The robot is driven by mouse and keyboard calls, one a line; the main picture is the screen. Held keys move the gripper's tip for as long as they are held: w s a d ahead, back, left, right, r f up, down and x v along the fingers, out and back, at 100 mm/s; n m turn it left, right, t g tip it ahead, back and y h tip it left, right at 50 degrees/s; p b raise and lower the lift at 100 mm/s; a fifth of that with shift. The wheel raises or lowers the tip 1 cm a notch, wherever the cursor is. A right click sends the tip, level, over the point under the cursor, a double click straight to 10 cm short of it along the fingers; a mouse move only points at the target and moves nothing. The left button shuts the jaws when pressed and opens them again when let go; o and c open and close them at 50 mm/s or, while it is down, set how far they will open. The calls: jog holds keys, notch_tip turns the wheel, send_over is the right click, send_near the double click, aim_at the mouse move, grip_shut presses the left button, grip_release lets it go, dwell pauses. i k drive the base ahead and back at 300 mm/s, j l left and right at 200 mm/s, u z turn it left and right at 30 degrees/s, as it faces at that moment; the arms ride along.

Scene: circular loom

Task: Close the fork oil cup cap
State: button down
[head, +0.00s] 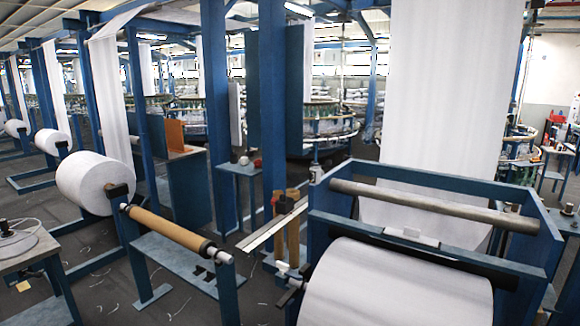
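I cannot make out a fork oil cup or its cap for certain in the head view. My gripper is not in view.
A large white fabric roll (395,285) fills the front right under a steel roller (420,204). A brown tube (170,232) lies across stands at left, near another white roll (95,183). Blue posts (216,110) rise behind. Grey floor (180,300) shows front left, with scattered thread.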

aim_at(328, 164)
jog(key=i+j+z, duration=0.1)
jog(key=j, duration=0.3)
jog(key=i+j+z, duration=0.1)
jog(key=j, duration=0.35)
jog(key=i+j+z, duration=0.15)
jog(key=j, duration=0.25)
jog(key=i+j+z, duration=0.1)
jog(key=j, duration=0.35)
jog(key=i+j+z, duration=0.1)
jog(key=j, duration=0.4)
jog(key=i+j+z, duration=0.1)
jog(key=j, duration=0.35)
jog(key=i, duration=0.1)
